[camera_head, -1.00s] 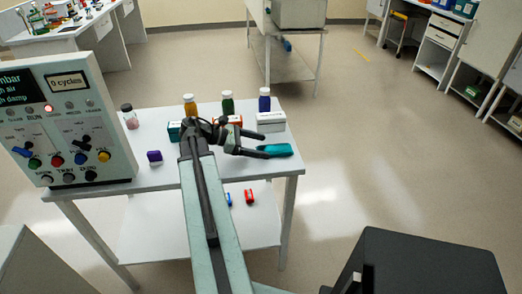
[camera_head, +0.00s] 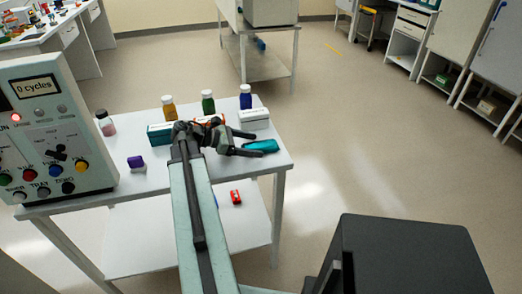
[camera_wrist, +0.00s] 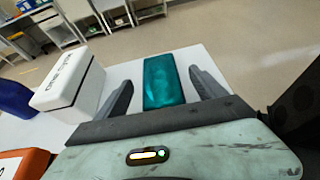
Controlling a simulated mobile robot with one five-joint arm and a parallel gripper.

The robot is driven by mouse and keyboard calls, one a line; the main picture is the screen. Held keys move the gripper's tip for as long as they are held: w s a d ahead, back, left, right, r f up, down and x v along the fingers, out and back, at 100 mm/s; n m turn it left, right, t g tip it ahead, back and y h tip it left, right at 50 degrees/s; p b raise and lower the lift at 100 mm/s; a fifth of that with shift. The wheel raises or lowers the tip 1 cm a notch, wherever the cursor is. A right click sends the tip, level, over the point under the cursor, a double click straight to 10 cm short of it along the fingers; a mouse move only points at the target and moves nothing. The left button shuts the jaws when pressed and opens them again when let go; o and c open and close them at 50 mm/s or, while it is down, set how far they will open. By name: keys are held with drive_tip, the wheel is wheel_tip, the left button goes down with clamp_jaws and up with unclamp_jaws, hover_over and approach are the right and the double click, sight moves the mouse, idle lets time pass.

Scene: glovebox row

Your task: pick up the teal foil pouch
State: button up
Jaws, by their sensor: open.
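The teal foil pouch (camera_head: 262,146) lies flat near the right edge of the white table in the head view. In the wrist view the pouch (camera_wrist: 163,81) is between the two fingers, with bare table showing on both sides. My gripper (camera_head: 251,143) is open, its fingers pointing right at the pouch. In the wrist view my gripper (camera_wrist: 160,85) has one finger on each side of the pouch, apart from it. The pouch's near end meets the palm edge in the picture; I cannot tell if they touch.
A white box (camera_head: 254,119) stands just behind the gripper and shows left of the finger in the wrist view (camera_wrist: 68,85). Bottles with blue (camera_head: 245,97), green (camera_head: 208,102) and amber (camera_head: 169,108) bodies stand along the back. A purple item (camera_head: 136,162) and a control panel (camera_head: 52,125) are left.

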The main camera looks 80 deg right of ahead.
sight(256, 146)
drive_tip(key=shift+x, duration=0.9)
drive_tip(key=c, duration=1.5)
wheel_tip(256, 146, up, 10)
drive_tip(key=p, duration=1)
drive_tip(key=shift+r, duration=0.1)
drive_tip(key=shift+c, duration=0.2)
